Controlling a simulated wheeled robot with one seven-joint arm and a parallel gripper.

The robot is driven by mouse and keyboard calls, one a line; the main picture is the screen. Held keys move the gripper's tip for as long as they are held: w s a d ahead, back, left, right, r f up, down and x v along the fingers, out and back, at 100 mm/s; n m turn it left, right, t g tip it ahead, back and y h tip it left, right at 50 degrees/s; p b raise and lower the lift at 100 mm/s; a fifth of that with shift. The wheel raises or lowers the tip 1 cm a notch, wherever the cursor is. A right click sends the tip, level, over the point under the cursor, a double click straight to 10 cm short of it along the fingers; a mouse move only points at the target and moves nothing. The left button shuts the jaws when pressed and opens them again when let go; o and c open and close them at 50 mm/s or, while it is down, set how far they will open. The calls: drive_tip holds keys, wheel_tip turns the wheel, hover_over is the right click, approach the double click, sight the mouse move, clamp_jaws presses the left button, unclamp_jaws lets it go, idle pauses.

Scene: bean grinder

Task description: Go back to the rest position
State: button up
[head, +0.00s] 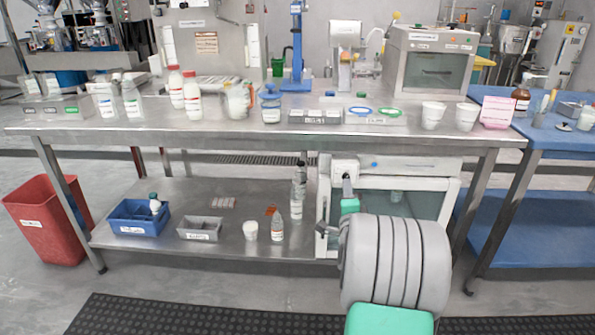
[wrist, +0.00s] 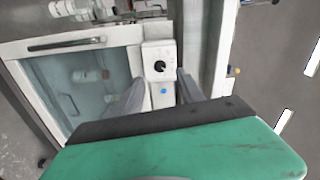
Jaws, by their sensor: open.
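My gripper (wrist: 160,84) is open, its two grey fingers apart with nothing between them in the wrist view. Beyond the fingers is the white control panel (wrist: 150,50) of a glass-doored cabinet, with a black dial (wrist: 159,66) and a blue button (wrist: 163,91). I cannot tell whether a finger touches the panel. In the head view my arm reaches toward this white cabinet (head: 450,190) on the lower shelf, and hides part of its front. The cabinet's glass door (wrist: 85,90) looks closed, and blurred items show behind it.
A steel bench (head: 300,138) carries bottles, cups and trays above the cabinet. Its lower shelf (head: 120,240) holds a blue bin (head: 138,217), a grey tray (head: 199,228) and bottles. A red bin (head: 48,222) stands left, and a blue-topped table (head: 560,140) right.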

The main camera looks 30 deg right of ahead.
drive_tip(key=w+a+r+n+g+y+p, duration=0.1)
drive_tip(key=a+r+n+g+y+p, duration=0.1)
drive_tip(key=a+r+n+y+p, duration=0.5)
drive_tip(key=a+r+n+g+p, duration=0.2)
drive_tip(key=a+r+n+p, duration=0.2)
drive_tip(key=a+r+p, duration=0.65)
drive_tip(key=s+a+r+n+g+y+p, duration=0.1)
drive_tip(key=s+a+r+n+g+p, duration=0.3)
drive_tip(key=s+a+r+n+p, duration=0.2)
drive_tip(key=s+a+r+n+g+y+p, duration=0.2)
drive_tip(key=s+a+r+n+p, duration=0.4)
drive_tip(key=s+a+p, duration=0.5)
drive_tip(key=s+a+g, duration=0.1)
drive_tip(key=s+a, duration=0.2)
drive_tip(key=s, duration=0.1)
drive_tip(key=shift+a+g, duration=0.2)
drive_tip(key=shift+g, duration=0.2)
drive_tip(key=shift+s, duration=0.1)
